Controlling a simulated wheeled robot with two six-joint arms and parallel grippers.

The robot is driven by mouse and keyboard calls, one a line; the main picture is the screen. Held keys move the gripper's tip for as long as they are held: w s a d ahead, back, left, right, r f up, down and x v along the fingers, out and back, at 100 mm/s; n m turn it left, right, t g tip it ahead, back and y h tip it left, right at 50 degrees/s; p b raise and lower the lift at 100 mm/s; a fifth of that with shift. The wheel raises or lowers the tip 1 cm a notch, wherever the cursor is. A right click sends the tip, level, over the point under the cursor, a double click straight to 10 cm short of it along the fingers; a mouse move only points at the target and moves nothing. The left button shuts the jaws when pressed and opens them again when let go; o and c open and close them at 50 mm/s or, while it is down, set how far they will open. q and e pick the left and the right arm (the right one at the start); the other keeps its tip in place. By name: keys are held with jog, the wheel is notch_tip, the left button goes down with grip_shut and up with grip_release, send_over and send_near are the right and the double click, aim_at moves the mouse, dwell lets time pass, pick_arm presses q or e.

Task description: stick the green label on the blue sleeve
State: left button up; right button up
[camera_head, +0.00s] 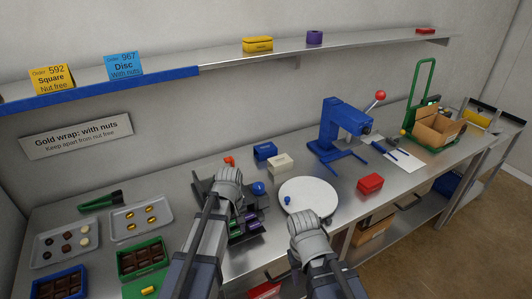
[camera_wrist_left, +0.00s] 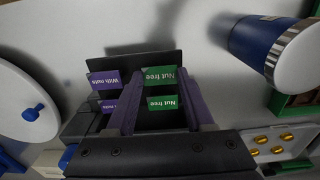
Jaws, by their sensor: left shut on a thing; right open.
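My left gripper (camera_head: 229,187) is low over a black label stand (camera_head: 255,221). In the left wrist view its fingers (camera_wrist_left: 160,84) are on either side of a green "Nut free" label (camera_wrist_left: 161,77), shut on it. A second green "Nut free" label (camera_wrist_left: 163,103) sits just below. A blue box (camera_head: 265,151), which looks like the blue sleeve, lies behind the stand beside a white box (camera_head: 280,163), apart from my grippers. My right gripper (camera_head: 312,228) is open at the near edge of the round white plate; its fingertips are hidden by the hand.
Purple "With nuts" labels (camera_wrist_left: 103,80) sit beside the green ones. The round white plate (camera_head: 318,190) carries a blue knob. A blue press (camera_head: 340,130) and a red box (camera_head: 370,183) stand to the right. Chocolate trays (camera_head: 110,232) are at left.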

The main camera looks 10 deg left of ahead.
pick_arm(q)
notch_tip(320, 180, up, 6)
jog(key=p, duration=0.6)
dwell(0.4)
notch_tip(320, 180, down, 3)
jog(key=b, duration=0.2)
jog(key=shift+r+b, duration=0.2)
jog(key=shift+b, duration=0.1)
jog(key=shift+r, duration=0.1)
jog(key=shift+w, duration=0.1)
